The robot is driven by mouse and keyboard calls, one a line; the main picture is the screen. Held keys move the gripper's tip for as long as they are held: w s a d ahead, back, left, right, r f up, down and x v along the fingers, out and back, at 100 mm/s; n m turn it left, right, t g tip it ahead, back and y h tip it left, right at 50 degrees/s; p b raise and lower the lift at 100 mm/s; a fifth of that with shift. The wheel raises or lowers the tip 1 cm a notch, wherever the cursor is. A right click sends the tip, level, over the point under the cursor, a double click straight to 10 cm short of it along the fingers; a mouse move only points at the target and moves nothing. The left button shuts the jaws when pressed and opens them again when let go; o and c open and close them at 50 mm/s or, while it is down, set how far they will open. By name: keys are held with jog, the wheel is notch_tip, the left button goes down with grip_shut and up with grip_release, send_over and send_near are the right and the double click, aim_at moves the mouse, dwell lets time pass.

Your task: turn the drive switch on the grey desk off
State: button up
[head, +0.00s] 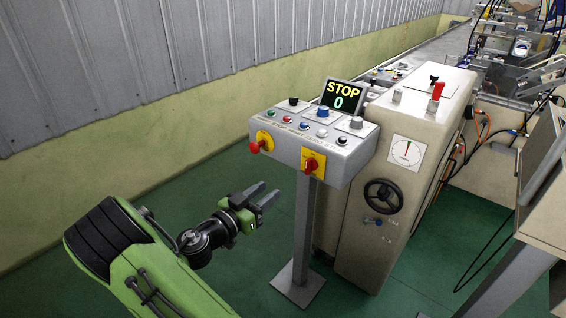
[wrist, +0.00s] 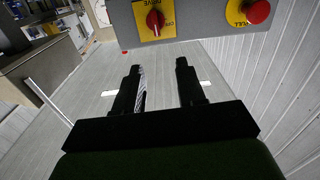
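The grey desk (head: 345,155) is a box-shaped control panel on a post. The drive switch (head: 311,163) is a red rotary knob on a yellow plate on its front face. The switch also shows at the top of the wrist view (wrist: 154,19), with upside-down lettering on its plate; its red handle looks roughly in line with the desk's short side. My gripper (head: 268,195) is in front of and below the desk, apart from the switch. In the wrist view its two fingers (wrist: 158,66) are spread with nothing between them.
A red mushroom button (head: 255,147) on a yellow plate sits left of the switch. A display (head: 343,95) reading STOP 0 and several knobs are on top. A beige machine (head: 375,240) with a handwheel (head: 382,196) stands to the right. The green floor in front is clear.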

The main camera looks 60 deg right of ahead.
aim_at(306, 163)
jog(key=s+d, duration=0.1)
jog(key=d, duration=0.4)
jog(key=s+d, duration=0.1)
jog(key=d, duration=0.4)
jog(key=s+d, duration=0.1)
jog(key=d, duration=0.4)
jog(key=shift+d, duration=0.2)
grip_shut()
